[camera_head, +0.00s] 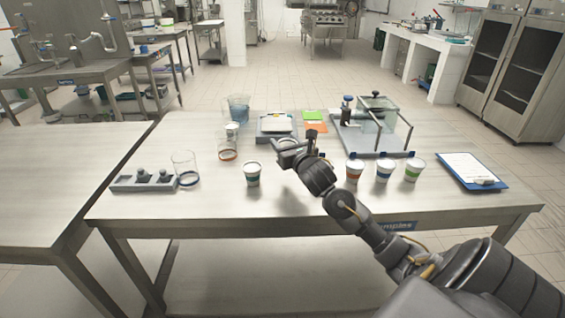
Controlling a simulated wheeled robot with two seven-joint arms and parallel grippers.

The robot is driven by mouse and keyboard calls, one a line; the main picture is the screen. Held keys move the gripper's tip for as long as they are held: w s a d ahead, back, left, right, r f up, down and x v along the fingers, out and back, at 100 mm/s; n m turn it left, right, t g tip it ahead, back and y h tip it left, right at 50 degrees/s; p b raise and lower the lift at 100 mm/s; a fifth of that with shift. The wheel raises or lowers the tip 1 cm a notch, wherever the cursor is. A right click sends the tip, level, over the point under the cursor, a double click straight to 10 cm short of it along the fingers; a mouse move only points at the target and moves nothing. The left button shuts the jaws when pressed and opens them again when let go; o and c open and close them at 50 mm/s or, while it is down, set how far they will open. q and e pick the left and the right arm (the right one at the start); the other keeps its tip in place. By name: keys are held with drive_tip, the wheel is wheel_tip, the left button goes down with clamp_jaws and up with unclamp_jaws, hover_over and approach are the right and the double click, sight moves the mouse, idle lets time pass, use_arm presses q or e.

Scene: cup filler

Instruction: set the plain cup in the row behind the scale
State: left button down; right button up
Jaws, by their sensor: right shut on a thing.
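My right gripper (284,152) reaches over the middle of the table and is shut on a pale cup (286,142), the plain cup as far as I can tell. The gripper hides most of it, and I cannot tell whether it touches the table. Just behind it is a flat device with a pale top, which looks like the scale (275,125). My left gripper is out of view.
A banded cup (252,174) stands left of my gripper. A glass beaker (185,170) and grey block (145,182) are left; a clipboard (468,168) is far right.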

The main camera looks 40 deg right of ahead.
drive_tip(key=shift+s+a+f, duration=0.25)
drive_tip(key=shift+a+f, duration=0.2)
drive_tip(key=shift+f, duration=0.15)
drive_tip(key=shift+s+a+f, duration=0.2)
drive_tip(key=shift+a+f, duration=0.2)
drive_tip(key=shift+f, duration=0.2)
drive_tip(key=shift+s+a+f, duration=0.1)
drive_tip(key=shift+a+f, duration=0.05)
drive_tip(key=shift+f, duration=0.45)
drive_tip(key=shift+s+a+f, duration=0.1)
drive_tip(key=shift+f, duration=1.25)
drive_tip(key=o, duration=1)
drive_tip(key=shift+w, duration=0.1)
drive_tip(key=shift+c, duration=0.2)
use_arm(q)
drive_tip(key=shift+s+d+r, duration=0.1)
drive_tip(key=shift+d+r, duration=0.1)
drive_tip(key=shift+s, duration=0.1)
